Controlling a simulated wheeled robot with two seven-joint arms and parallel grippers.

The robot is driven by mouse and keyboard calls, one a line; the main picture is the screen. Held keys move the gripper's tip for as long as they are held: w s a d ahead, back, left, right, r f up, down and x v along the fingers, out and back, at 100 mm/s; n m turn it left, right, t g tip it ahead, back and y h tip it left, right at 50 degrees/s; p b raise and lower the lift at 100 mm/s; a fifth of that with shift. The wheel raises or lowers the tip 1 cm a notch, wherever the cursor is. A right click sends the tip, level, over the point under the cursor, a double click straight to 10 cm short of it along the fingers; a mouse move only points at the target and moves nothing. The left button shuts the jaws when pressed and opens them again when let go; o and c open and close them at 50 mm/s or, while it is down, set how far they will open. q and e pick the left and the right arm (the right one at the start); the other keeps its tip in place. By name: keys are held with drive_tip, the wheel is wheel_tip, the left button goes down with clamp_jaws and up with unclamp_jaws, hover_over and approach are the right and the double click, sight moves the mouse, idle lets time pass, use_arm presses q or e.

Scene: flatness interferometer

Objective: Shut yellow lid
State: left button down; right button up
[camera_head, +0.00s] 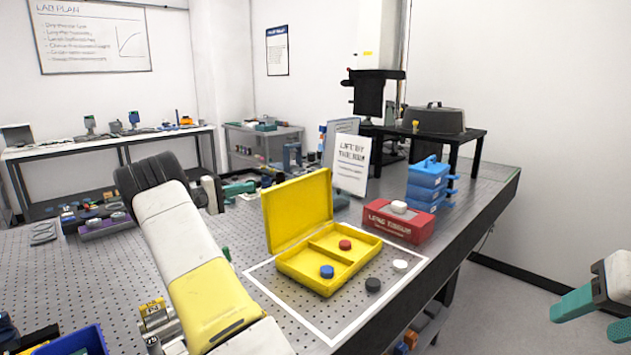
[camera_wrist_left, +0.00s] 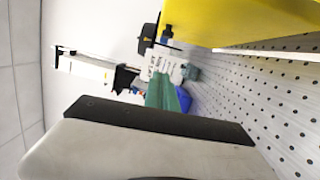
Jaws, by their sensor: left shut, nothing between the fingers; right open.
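The yellow lid (camera_head: 297,208) stands raised, hinged along the back left of the yellow box (camera_head: 325,288). The box is open and divided in two, with a red disc (camera_head: 345,244) and a blue disc (camera_head: 327,271) in separate compartments. My left gripper (camera_head: 250,187) has teal fingers, shut and empty, just left of the lid, on its outer side; I see no clear contact. In the left wrist view the shut fingers (camera_wrist_left: 168,92) point away, and a yellow surface (camera_wrist_left: 250,22) fills the top right. My right gripper (camera_head: 597,318) is open and empty at the right edge.
A white outline on the perforated table (camera_head: 262,268) surrounds the box. A black disc (camera_head: 373,284) and a white disc (camera_head: 400,264) lie right of the box. Behind are a red case (camera_head: 397,222), blue cases (camera_head: 427,185) and a sign (camera_head: 352,165).

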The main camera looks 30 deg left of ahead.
use_arm(q)
drive_tip(key=w+d, duration=0.8)
drive_tip(key=shift+w+r, duration=0.15)
drive_tip(key=shift+r, duration=0.05)
drive_tip(key=shift+d+r, duration=0.1)
drive_tip(key=shift+d, duration=0.05)
idle(0.3)
